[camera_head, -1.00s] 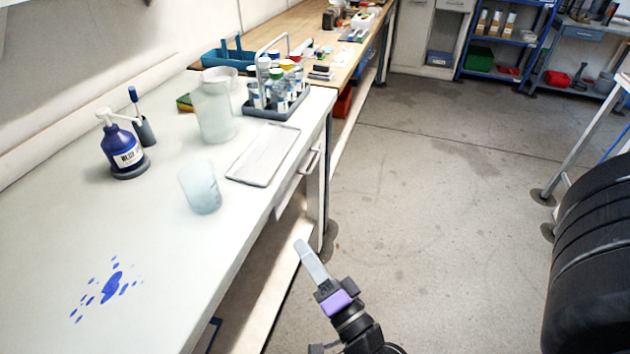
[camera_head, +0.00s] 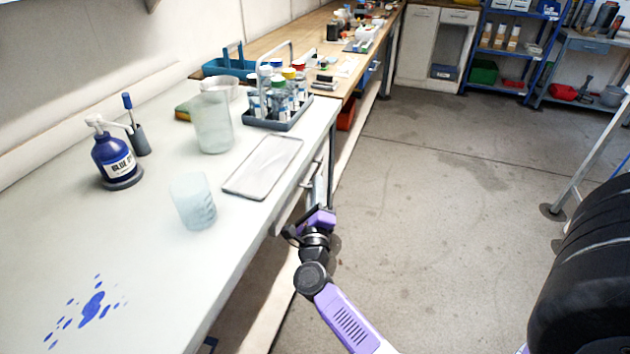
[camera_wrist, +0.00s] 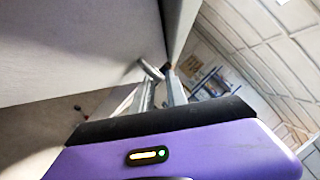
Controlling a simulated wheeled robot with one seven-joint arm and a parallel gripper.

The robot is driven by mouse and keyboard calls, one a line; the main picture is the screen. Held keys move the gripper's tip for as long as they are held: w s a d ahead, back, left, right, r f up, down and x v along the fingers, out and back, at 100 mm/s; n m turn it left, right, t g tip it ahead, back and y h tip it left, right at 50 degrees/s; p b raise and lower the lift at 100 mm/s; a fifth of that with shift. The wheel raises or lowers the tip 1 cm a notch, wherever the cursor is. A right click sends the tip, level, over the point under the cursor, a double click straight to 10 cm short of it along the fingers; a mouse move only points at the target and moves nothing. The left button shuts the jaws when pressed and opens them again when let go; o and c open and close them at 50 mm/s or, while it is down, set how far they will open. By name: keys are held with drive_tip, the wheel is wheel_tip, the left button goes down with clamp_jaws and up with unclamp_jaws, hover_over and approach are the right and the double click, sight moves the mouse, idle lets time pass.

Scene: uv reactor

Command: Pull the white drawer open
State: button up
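The white drawer (camera_head: 291,208) is in the bench's front side, below the worktop edge, and looks closed in the head view.
The white bench (camera_head: 150,270) carries a beaker (camera_head: 192,202), a jug (camera_head: 213,125), a tray (camera_head: 263,168), a tube rack (camera_head: 280,118) and a blue bottle (camera_head: 114,158). Blue spots stain its top. The floor (camera_head: 430,190) to the right is clear. Black tyre-like rolls (camera_head: 585,280) stand at far right.

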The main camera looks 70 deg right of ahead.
drive_tip(key=shift+x, duration=1.25)
clamp_jaws()
idle(0.5)
